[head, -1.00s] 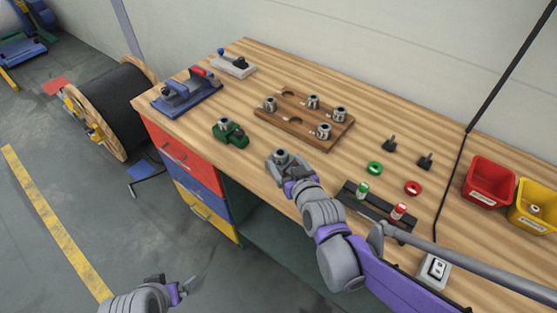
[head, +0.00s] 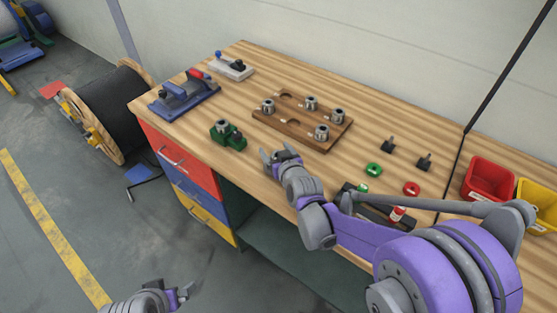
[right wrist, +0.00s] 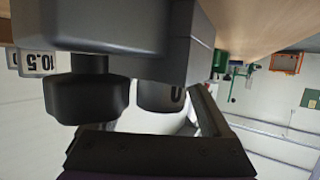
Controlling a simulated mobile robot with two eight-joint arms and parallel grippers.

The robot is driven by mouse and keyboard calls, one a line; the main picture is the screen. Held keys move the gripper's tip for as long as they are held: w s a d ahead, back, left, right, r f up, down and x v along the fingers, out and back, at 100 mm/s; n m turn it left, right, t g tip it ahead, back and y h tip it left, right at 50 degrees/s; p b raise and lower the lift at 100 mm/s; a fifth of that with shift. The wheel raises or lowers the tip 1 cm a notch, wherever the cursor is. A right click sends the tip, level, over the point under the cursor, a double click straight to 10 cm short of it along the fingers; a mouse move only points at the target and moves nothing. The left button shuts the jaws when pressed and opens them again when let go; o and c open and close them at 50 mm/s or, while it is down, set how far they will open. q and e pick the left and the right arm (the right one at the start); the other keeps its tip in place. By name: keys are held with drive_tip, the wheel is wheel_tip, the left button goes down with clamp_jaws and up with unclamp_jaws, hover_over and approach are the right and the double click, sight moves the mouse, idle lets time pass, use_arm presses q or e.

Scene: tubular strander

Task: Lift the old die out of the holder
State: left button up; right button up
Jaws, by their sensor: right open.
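The green holder (head: 229,139) stands near the bench's front edge with a grey metal die (head: 222,127) upright in it. My right gripper (head: 276,153) is open and empty, to the right of the holder and apart from it, above the bench's front edge. The right wrist view is mostly filled by large dark grey shapes, and I cannot make out the die there. My left gripper (head: 181,294) is low at the left, off the bench; its jaw opening is unclear.
A blue fixture (head: 184,94) stands left of the holder. Red (head: 489,180) and yellow bins stand far right.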

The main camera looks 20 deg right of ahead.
clamp_jaws()
idle(0.4)
